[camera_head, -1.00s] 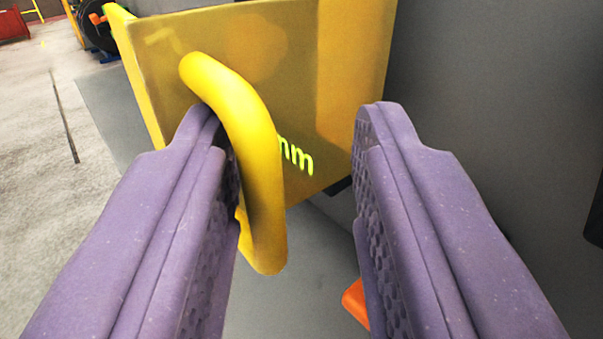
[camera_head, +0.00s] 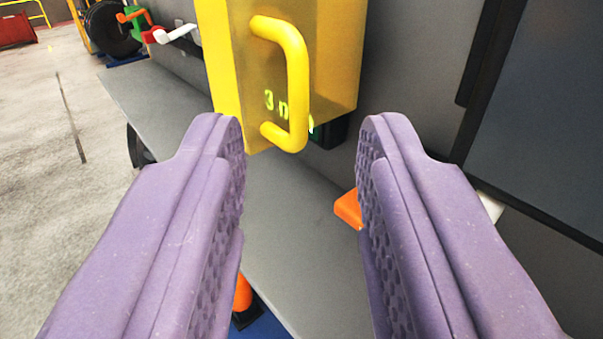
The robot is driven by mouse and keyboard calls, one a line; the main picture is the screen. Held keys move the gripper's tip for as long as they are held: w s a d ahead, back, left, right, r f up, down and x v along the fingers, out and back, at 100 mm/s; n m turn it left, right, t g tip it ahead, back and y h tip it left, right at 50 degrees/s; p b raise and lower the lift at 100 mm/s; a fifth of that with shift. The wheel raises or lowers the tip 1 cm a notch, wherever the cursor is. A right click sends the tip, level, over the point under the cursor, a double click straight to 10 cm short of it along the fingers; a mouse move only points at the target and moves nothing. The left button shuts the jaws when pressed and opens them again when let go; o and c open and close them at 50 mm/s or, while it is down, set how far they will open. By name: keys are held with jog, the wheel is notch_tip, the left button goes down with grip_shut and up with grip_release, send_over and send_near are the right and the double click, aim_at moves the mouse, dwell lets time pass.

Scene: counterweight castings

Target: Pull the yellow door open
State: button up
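The yellow door (camera_head: 231,50) is the front of a yellow box fixed at the grey wall, at the top middle of the view. A yellow bar handle (camera_head: 298,85) stands out from it, bent at both ends. Green-yellow lettering, partly hidden by the handle, reads "3" and part of "mm". My gripper (camera_head: 302,130) is open, its two purple fingers wide apart and empty. The handle's lower end shows between and just beyond the fingertips, and I see no contact. I cannot tell whether the door is ajar.
A grey ledge (camera_head: 285,235) runs below the box. An orange object (camera_head: 348,208) lies beside the right finger. A dark panel (camera_head: 545,110) is at right. An orange cone-like piece (camera_head: 242,293) shows low down. Open floor (camera_head: 50,200) lies at left.

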jog(key=shift+w+a+r+p, duration=0.15)
jog(key=shift+w+a+p, duration=0.1)
jog(key=shift+p, duration=0.15)
jog(key=c, duration=0.5)
jog(key=w+a+r+g+p, duration=0.1)
jog(key=a+g+p, duration=0.1)
jog(key=a+p, duration=0.1)
jog(key=w+a+n+g+p, duration=0.1)
jog(key=a+g+p, duration=0.1)
jog(key=p, duration=0.4)
jog(key=w+a+r+n+g+p, duration=0.1)
jog(key=w+a+g+p, duration=0.1)
jog(key=a+p, duration=0.2)
jog(key=shift+w+r+p, duration=0.1)
jog(key=shift+r+p, duration=0.2)
jog(key=shift+p, duration=0.4)
grip_shut()
notch_tip(320, 180, up, 6)
jog(key=s+a+m+g+h+p, duration=0.2)
jog(key=g+h+p, duration=0.4)
jog(key=p, duration=0.9)
send_near(271, 132)
jog(key=shift+g, duration=0.4)
jog(key=x, duration=0.4)
jog(key=shift+w+d+r+p, duration=0.1)
jog(key=shift+w+r+p, duration=0.05)
jog(key=shift+w+p, duration=0.15)
jog(key=shift+d, duration=0.6)
